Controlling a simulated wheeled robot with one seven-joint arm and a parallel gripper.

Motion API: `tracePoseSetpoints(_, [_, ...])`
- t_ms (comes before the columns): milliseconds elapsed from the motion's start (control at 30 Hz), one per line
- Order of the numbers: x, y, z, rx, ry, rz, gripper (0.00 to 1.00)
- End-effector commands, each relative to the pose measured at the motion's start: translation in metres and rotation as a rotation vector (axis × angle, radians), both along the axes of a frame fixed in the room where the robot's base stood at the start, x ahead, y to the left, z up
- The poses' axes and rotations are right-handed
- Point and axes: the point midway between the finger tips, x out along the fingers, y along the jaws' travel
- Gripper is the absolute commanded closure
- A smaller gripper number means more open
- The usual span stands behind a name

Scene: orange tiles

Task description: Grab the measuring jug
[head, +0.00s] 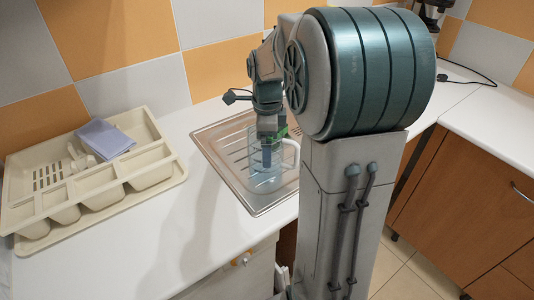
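The measuring jug (264,182) is clear with a pale, whitish handle on its right side. It stands upright on the metal sink's drainboard in the head view. My gripper (268,156) points down at the jug's upper part, with a dark finger overlapping the jug near its rim. I cannot tell whether the fingers are inside the jug, around its wall or in front of it. The gap between the fingers does not show clearly. My arm and column hide the area just right of the jug.
A beige cutlery tray (160,179) with a folded blue-grey cloth (105,138) lies on the white counter at the left. The metal drainboard (222,148) is ridged. The counter between tray and sink is clear. A tiled wall stands behind, and a black cable (468,76) lies at the right.

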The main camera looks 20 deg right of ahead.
Motion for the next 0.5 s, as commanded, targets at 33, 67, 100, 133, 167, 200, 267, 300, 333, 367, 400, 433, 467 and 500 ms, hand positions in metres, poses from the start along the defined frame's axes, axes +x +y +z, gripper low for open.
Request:
tracePoseSetpoints(33, [0.0001, 0.0000, 0.0002, 0.000, 0.000, 0.000, 0.00])
tracePoseSetpoints(67, [0.0001, 0.0000, 0.0002, 0.000, 0.000, 0.000, 0.08])
tracePoseSetpoints(100, [0.0001, 0.0000, 0.0002, 0.000, 0.000, 0.000, 0.19])
tracePoseSetpoints(133, [0.0001, 0.0000, 0.0003, 0.000, 0.000, 0.000, 0.28])
tracePoseSetpoints(167, [0.0001, 0.0000, 0.0003, 0.000, 0.000, 0.000, 0.36])
tracePoseSetpoints(200, [0.0001, 0.0000, 0.0003, 0.000, 0.000, 0.000, 0.37])
tracePoseSetpoints(267, [0.0002, 0.0000, 0.0006, 0.000, -0.001, 0.001, 0.37])
tracePoseSetpoints(300, [0.0003, 0.0001, 0.0006, 0.000, -0.001, 0.001, 0.37])
tracePoseSetpoints(333, [0.0003, 0.0001, 0.0006, 0.000, -0.001, 0.001, 0.37])
tracePoseSetpoints(367, [0.0002, 0.0000, 0.0006, 0.000, -0.001, 0.001, 0.37])
tracePoseSetpoints(400, [0.0003, 0.0001, 0.0007, 0.000, -0.001, 0.001, 0.37])
tracePoseSetpoints(433, [0.0003, 0.0001, 0.0009, 0.000, -0.001, 0.001, 0.37])
tracePoseSetpoints(467, [0.0004, 0.0001, 0.0014, 0.000, -0.001, 0.001, 0.37])
tracePoseSetpoints(500, [0.0004, 0.0000, 0.0024, -0.001, -0.002, 0.001, 0.37])
